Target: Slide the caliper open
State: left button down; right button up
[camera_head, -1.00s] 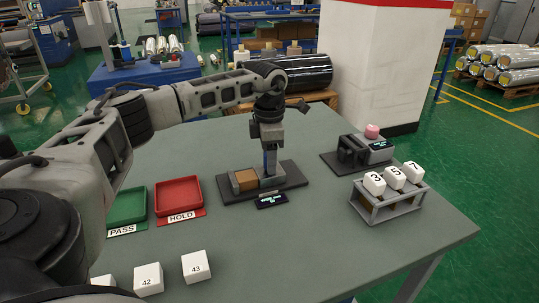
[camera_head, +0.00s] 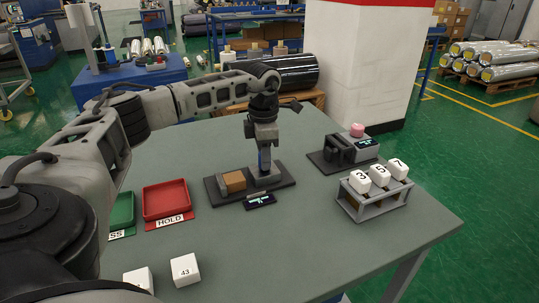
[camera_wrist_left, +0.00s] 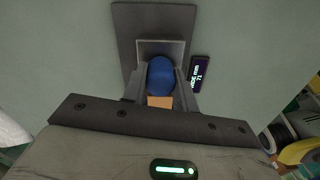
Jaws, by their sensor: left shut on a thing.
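The caliper is a dark base plate (camera_head: 222,198) on the table with a grey sliding jaw (camera_head: 268,181) and a blue handle (camera_head: 264,160). A brown block (camera_head: 233,181) sits on its left part, with a small gap to the sliding jaw. My left gripper (camera_head: 264,150) points down, shut on the blue handle. In the left wrist view, the handle (camera_wrist_left: 160,76) is between the fingers and the brown block (camera_wrist_left: 160,102) is just below it. A small display (camera_wrist_left: 200,75) beside the plate reads about 71. My right gripper is not in view.
A red HOLD tray (camera_head: 166,200) and a partly hidden green tray (camera_head: 121,212) lie to the left. White numbered cubes (camera_head: 185,269) stand in front. A rack with numbered blocks (camera_head: 375,197) and a dark device with a pink knob (camera_head: 357,130) stand right.

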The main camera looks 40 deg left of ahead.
pick_arm(q)
jog(key=c, duration=1.1)
grip_release()
notch_tip(320, 180, up, 16)
